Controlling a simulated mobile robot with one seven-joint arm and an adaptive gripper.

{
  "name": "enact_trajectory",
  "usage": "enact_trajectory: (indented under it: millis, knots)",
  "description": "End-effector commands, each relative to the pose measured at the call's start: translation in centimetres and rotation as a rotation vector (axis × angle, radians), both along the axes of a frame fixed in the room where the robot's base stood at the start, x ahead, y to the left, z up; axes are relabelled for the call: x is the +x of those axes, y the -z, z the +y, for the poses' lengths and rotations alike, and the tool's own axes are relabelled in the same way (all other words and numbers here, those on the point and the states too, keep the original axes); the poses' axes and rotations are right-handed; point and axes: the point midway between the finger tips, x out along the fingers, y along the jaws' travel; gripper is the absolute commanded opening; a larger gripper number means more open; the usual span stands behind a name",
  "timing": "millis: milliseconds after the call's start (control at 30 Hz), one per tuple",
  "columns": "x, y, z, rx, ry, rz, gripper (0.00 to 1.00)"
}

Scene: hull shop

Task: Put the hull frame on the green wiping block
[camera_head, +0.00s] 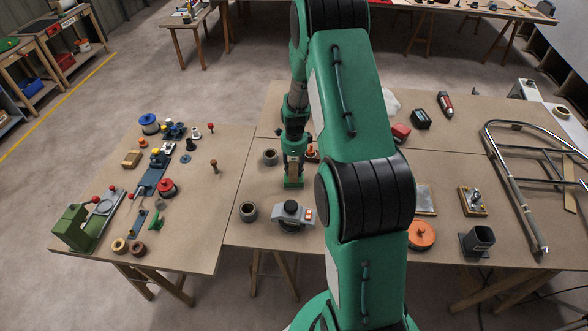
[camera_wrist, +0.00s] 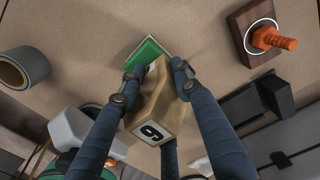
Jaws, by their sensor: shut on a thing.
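The hull frame (camera_wrist: 160,108), a tan wooden piece with a white label numbered 6 or 9, is between the fingers of my gripper (camera_wrist: 153,80). My gripper is shut on it. In the head view the hull frame (camera_head: 293,171) shows as a small tan piece below my gripper (camera_head: 293,162). The green wiping block (camera_wrist: 150,52) has a pale edge and lies under the frame, partly covered by it and a finger. It also shows in the head view (camera_head: 293,184). I cannot tell whether the frame touches the block or hangs just above it.
A grey ring (camera_head: 270,157) stands to the left of the block. An orange bolt (camera_wrist: 272,38) on a wooden base is close on the other side. A grey device (camera_head: 291,214) and another ring (camera_head: 249,211) stand nearer the front edge. My arm hides the table's middle.

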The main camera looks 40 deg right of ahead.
Motion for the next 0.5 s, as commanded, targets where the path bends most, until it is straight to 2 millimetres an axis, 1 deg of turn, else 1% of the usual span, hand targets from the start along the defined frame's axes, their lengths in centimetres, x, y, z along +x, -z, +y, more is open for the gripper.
enact_trajectory:
  millis: [233,267,300,333,500]
  knots:
    - [-0.01,0.3,0.01,0.0,0.0,0.0,0.04]
    - [-0.02,0.29,0.01,0.001,0.0,0.001,0.37]
    - [-0.02,0.26,0.02,0.0,0.0,0.0,0.45]
    - [-0.02,0.26,0.02,0.001,0.0,0.001,0.51]
    - [-0.02,0.24,0.0,0.0,0.0,0.0,0.52]
